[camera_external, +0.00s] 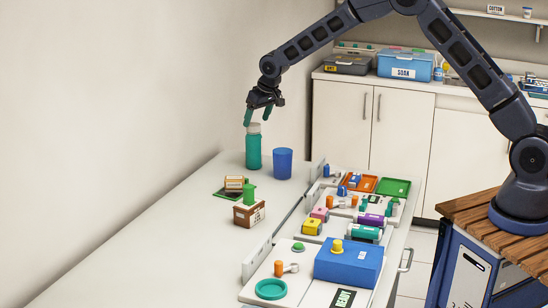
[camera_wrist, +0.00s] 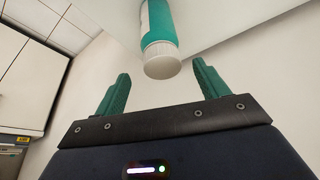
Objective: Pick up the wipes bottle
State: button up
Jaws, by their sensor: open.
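The wipes bottle (camera_external: 253,150) is a teal cylinder with a white cap, standing upright near the far end of the long white table. In the wrist view its white cap and teal body (camera_wrist: 160,46) show at the top centre, ahead of the gap between my fingers. My gripper (camera_external: 257,114) is just above the bottle's cap in the external view, its green fingers spread and pointing down. In the wrist view my gripper (camera_wrist: 162,85) is open and empty. Whether a fingertip touches the cap I cannot tell.
A blue cup (camera_external: 282,164) stands close to the bottle's right. A brown box (camera_external: 249,214) with green and tan items nearby sits nearer the camera. Trays and a blue box (camera_external: 348,265) fill the right side. The wall is close on the left; the near-left table is clear.

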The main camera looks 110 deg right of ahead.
aim_at(254, 125)
jog(key=x, duration=0.4)
jog(key=shift+w+f, duration=0.15)
jog(key=shift+f, duration=0.15)
jog(key=shift+c, duration=0.2)
jog(key=c, duration=1.3)
jog(key=shift+r, duration=0.15)
